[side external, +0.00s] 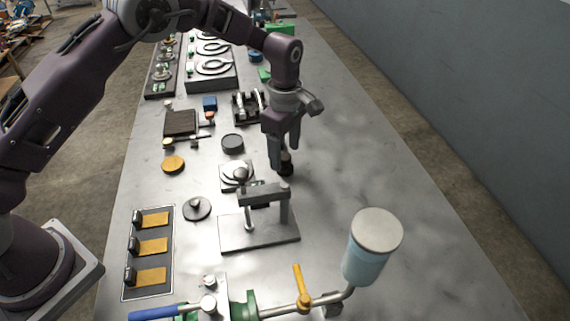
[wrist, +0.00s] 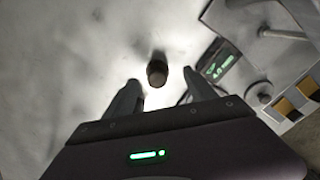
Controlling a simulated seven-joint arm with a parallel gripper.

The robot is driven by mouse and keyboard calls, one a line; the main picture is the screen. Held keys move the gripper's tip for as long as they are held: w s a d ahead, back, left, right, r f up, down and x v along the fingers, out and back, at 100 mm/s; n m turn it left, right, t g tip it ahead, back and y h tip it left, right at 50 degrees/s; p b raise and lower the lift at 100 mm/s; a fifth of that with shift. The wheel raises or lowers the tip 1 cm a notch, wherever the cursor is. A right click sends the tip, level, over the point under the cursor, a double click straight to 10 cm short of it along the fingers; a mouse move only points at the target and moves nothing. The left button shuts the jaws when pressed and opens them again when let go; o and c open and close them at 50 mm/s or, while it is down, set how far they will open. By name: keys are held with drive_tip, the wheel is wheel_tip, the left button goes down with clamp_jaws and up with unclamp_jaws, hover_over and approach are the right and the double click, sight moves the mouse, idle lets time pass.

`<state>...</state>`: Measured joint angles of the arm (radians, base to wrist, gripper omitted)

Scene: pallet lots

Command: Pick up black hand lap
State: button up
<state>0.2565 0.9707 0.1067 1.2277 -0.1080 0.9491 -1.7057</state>
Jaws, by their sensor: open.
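A small dark upright cylinder (side external: 286,166), which I take to be the black hand lap, stands on the metal bench. It also shows in the wrist view (wrist: 157,71), just ahead of the fingertips and roughly centred between them. My gripper (side external: 282,160) points down at it, with one finger partly covering it in the side view. In the wrist view my gripper (wrist: 159,86) is open, with nothing between its fingers. I cannot tell whether a finger touches the cylinder.
A gauge stand (side external: 262,231) stands close by; its green-lit display (wrist: 219,64) shows right of the fingers in the wrist view. A dark knobbed disc (side external: 197,208), a dark round puck (side external: 232,142) and a blue cup-topped fixture (side external: 371,248) are also around.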

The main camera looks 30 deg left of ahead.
sight(285, 156)
drive_tip(key=f, duration=0.4)
drive_tip(key=shift+w+a+f, duration=0.15)
drive_tip(key=shift+w+f, duration=0.15)
drive_tip(key=shift+f, duration=0.1)
clamp_jaws()
